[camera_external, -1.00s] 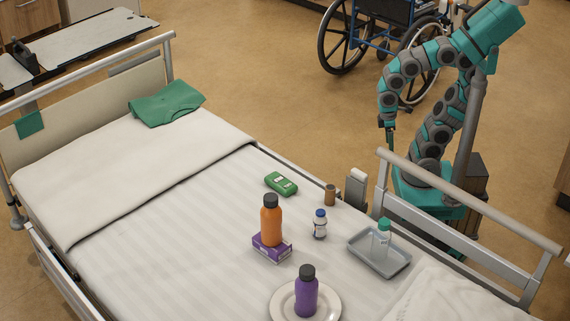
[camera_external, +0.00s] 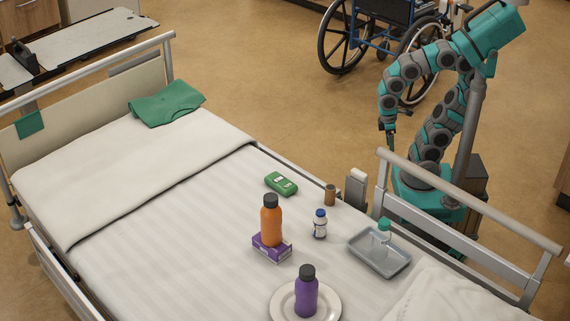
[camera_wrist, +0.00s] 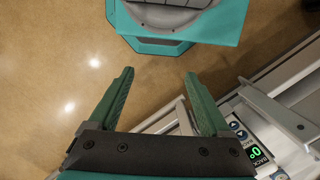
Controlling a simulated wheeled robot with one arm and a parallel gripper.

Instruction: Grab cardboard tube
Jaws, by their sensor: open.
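The cardboard tube (camera_external: 330,194) is a short brown cylinder standing upright on the bed near its far right edge, in the external view. The tube does not show in the wrist view. My gripper (camera_external: 390,143) hangs pointing down beyond the bed's far side, above the floor, up and to the right of the tube in the picture and apart from it. In the wrist view my gripper (camera_wrist: 160,88) has its two green fingers spread wide with nothing between them.
A grey bedside control box (camera_external: 356,188) and the bed rail (camera_external: 460,205) stand near the tube. On the bed are a white bottle (camera_external: 320,224), green device (camera_external: 281,183), orange bottle (camera_external: 271,225) on a purple box (camera_external: 272,251), grey tray (camera_external: 404,266) and plate (camera_external: 283,304).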

